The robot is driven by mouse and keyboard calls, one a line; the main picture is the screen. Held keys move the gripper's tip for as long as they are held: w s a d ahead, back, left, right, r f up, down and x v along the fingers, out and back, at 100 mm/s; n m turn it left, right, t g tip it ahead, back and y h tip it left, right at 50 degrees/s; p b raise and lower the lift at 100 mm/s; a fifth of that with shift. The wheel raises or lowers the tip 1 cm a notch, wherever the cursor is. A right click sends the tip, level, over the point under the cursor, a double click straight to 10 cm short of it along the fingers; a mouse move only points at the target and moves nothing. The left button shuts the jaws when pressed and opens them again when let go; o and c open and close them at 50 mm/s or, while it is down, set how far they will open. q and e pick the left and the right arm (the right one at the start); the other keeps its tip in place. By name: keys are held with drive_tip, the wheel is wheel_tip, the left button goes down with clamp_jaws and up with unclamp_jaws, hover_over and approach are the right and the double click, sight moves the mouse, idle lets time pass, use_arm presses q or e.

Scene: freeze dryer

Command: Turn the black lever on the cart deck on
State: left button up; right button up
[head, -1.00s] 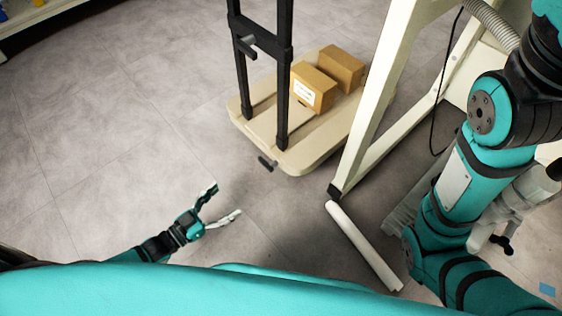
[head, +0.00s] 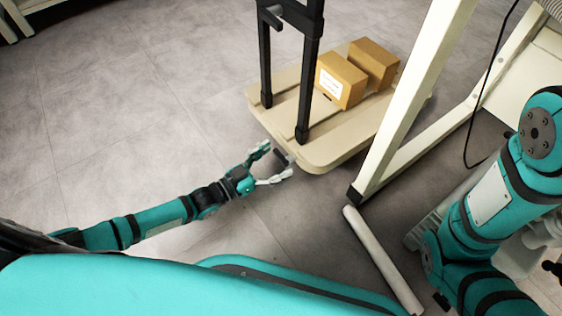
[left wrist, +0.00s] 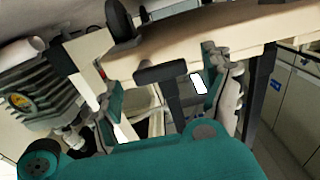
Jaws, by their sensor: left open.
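The cart deck (head: 283,122) is a beige platform in the upper middle of the head view. The black lever (head: 283,157) sticks out from its near edge. In the left wrist view the lever (left wrist: 165,73) shows as a dark bar with a stem, just below the beige deck edge (left wrist: 205,35). My left gripper (head: 279,162) is open at the deck's near edge, with its fingers on either side of the lever. In the left wrist view the gripper (left wrist: 175,95) has one finger left and one right of the lever. Whether they touch it is unclear. My right gripper is not in view.
Two cardboard boxes (head: 342,80) (head: 374,64) lie on the deck, beside the cart's black upright frame (head: 309,80). A cream stand leg (head: 410,95) and a white floor bar (head: 382,262) are to the right. The floor at left is clear.

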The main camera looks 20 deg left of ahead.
sight(295, 154)
use_arm(q)
drive_tip(key=shift+b+x, duration=0.35)
drive_tip(key=shift+x, duration=0.85)
drive_tip(key=c, duration=1.2)
drive_tip(key=m+p, duration=0.2)
drive_tip(key=r+m+p, duration=0.1)
drive_tip(key=p, duration=0.1)
drive_tip(key=shift+s+d+m, duration=0.1)
drive_tip(key=shift+m, duration=0.3)
drive_tip(key=m+p, duration=0.2)
drive_tip(key=m, duration=0.1)
drive_tip(key=m+p, duration=0.1)
drive_tip(key=shift+s+d+r, duration=0.15)
drive_tip(key=shift+r, duration=0.1)
drive_tip(key=m, duration=0.1)
drive_tip(key=m+p, duration=0.1)
drive_tip(key=m, duration=0.3)
drive_tip(key=shift+s+d+r, duration=0.1)
drive_tip(key=shift+s+d, duration=0.1)
drive_tip(key=shift+d, duration=0.05)
drive_tip(key=m, duration=0.5)
drive_tip(key=shift+s+d+p, duration=0.25)
drive_tip(key=shift+d+p, duration=0.05)
drive_tip(key=shift+p, duration=0.1)
